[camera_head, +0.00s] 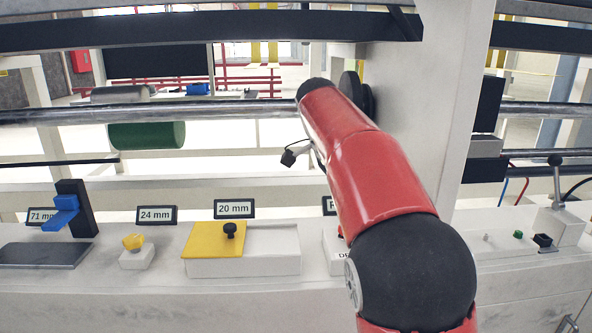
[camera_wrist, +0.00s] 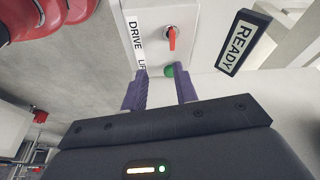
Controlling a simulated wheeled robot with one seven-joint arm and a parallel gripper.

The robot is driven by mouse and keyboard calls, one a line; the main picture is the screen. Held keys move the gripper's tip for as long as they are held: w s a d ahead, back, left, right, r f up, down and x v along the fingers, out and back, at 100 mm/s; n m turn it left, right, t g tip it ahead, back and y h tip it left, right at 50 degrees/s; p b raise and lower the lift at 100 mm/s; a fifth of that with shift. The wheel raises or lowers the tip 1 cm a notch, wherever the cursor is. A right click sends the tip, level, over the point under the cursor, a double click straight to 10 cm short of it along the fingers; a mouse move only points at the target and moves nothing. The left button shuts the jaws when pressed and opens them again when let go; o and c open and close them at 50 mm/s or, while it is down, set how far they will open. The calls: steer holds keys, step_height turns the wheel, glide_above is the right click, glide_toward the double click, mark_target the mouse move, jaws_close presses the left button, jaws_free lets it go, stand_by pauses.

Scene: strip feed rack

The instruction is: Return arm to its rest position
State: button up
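My red arm reaches forward over the bench in the head view, and its end is hidden behind my own links. In the wrist view my gripper (camera_wrist: 161,74) has its two purple fingers apart, with nothing held between them. The fingers point at a white control box (camera_wrist: 190,18) lettered DRIVE. A green button (camera_wrist: 169,71) shows near the fingertips; I cannot tell whether they touch it. A red switch handle (camera_wrist: 171,38) is on the same box, past the button. In the head view, my arm covers much of this box (camera_head: 333,244).
A READY sign (camera_wrist: 243,42) stands beside the box. Along the bench are a yellow plate with a black knob (camera_head: 230,231), a yellow button box (camera_head: 134,250) and a blue clamp (camera_head: 61,213). A white post (camera_head: 440,100) and a steel bar (camera_head: 230,109) stand behind.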

steer(key=s+f+n+t+y, duration=0.1)
steer(key=s+f+n, duration=0.3)
steer(key=s, duration=0.5)
steer(key=s+f+n+t+y, duration=0.1)
steer(key=s+f+n+t, duration=0.1)
steer(key=s+f+n, duration=0.3)
steer(key=s+d+f+n+t+y, duration=0.1)
steer(key=s+f+n, duration=0.3)
steer(key=s, duration=0.9)
steer(key=n+t, duration=0.1)
steer(key=n, duration=0.2)
steer(key=shift+f+y, duration=0.3)
steer(key=shift+f, duration=0.05)
